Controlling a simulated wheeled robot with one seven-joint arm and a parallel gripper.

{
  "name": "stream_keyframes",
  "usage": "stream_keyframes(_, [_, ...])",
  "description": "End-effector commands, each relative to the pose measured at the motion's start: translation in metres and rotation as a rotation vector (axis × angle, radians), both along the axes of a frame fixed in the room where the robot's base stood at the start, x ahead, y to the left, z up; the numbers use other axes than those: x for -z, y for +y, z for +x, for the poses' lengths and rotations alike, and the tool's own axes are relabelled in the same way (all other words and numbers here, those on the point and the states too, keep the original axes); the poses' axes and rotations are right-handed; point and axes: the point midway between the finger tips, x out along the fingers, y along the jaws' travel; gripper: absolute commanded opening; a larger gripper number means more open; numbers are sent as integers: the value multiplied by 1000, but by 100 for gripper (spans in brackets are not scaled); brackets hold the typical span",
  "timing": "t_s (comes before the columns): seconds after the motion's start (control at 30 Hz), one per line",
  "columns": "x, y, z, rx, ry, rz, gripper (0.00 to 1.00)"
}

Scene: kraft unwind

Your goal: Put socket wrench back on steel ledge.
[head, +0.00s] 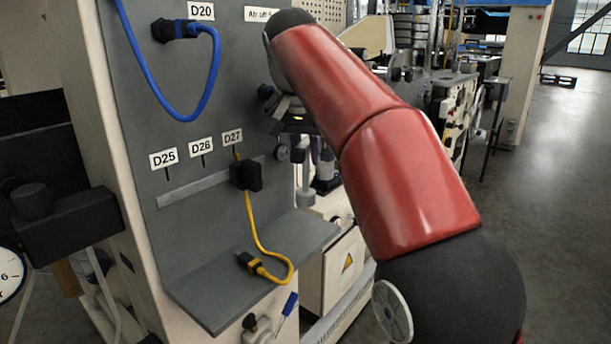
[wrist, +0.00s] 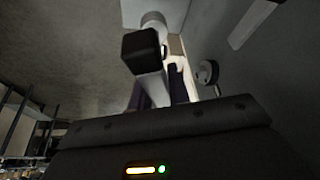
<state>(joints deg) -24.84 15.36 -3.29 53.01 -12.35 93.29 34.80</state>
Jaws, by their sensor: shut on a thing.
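My gripper (head: 284,118) is in front of the grey panel's right part, partly hidden behind my red arm. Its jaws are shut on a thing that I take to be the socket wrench. In the wrist view a pale shaft with a black block-shaped end (wrist: 143,50) stands out beyond the gripper's dark body; this looks like the wrench, but the view is dim and the grip itself is hidden. The steel ledge (head: 205,292) juts from the lower panel, below and left of my gripper, apart from it.
A yellow cable (head: 252,222) hangs from a black connector (head: 246,175), with its plug (head: 248,262) on the ledge. A blue cable (head: 215,75) loops at the upper panel. A round knob (wrist: 208,72) shows in the wrist view. Open floor (head: 560,200) lies at the right.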

Motion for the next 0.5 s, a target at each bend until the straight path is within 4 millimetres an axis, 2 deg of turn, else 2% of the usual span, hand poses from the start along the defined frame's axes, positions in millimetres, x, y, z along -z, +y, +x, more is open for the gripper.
stream_keyframes(0.3, [27, -1, -1, -1, -3, 1, 0])
stream_keyframes(0.5, [56, -1, -2, -1, -2, 1, 0])
